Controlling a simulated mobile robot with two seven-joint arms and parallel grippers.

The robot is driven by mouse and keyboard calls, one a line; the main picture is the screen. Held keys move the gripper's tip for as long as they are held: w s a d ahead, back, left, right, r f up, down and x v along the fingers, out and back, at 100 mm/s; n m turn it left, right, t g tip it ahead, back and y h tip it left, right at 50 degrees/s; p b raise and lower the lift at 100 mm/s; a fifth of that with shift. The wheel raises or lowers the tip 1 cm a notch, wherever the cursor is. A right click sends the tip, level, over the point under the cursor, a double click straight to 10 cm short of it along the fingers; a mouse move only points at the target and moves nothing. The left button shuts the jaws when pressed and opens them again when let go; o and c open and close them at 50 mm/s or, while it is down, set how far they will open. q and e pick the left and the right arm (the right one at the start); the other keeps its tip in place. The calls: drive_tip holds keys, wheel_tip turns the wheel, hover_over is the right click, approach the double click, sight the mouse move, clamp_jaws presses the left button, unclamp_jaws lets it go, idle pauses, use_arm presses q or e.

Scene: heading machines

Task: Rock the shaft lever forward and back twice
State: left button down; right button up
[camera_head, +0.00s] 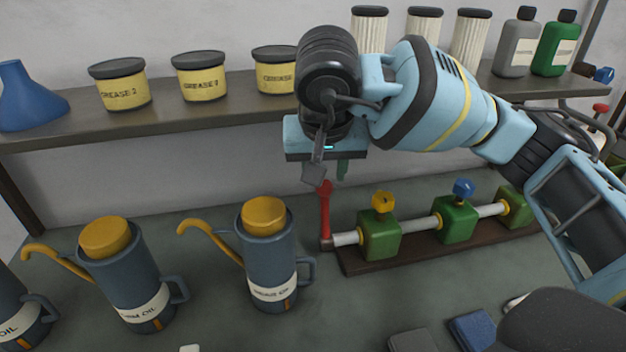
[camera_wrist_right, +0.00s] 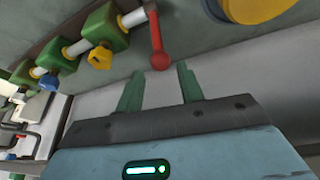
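The shaft lever (camera_head: 325,207) is red with a round knob and stands roughly upright at the left end of a steel shaft (camera_head: 345,239). The shaft runs through green bearing blocks (camera_head: 379,240) on a brown base. My right gripper (camera_head: 329,172) is just above the lever's knob, its fingers partly hidden by my wrist in the head view. In the right wrist view, the two green fingers of my right gripper (camera_wrist_right: 160,71) are apart, with the red lever (camera_wrist_right: 157,42) ahead of them. Its knob lies about level with the gap between the fingertips; contact cannot be told. My left gripper is out of view.
A blue-grey oil can (camera_head: 268,255) with a yellow lid stands left of the lever; another oil can (camera_head: 130,280) is farther left. Yellow and blue caps (camera_head: 383,203) top the bearing blocks. A shelf (camera_head: 170,118) behind holds grease tubs, filters and bottles.

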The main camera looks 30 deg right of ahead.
sight(325, 186)
drive_tip(key=shift+s, duration=0.1)
drive_tip(key=shift+f, duration=0.25)
drive_tip(key=x, duration=0.7)
drive_tip(key=shift+d, duration=0.1)
clamp_jaws()
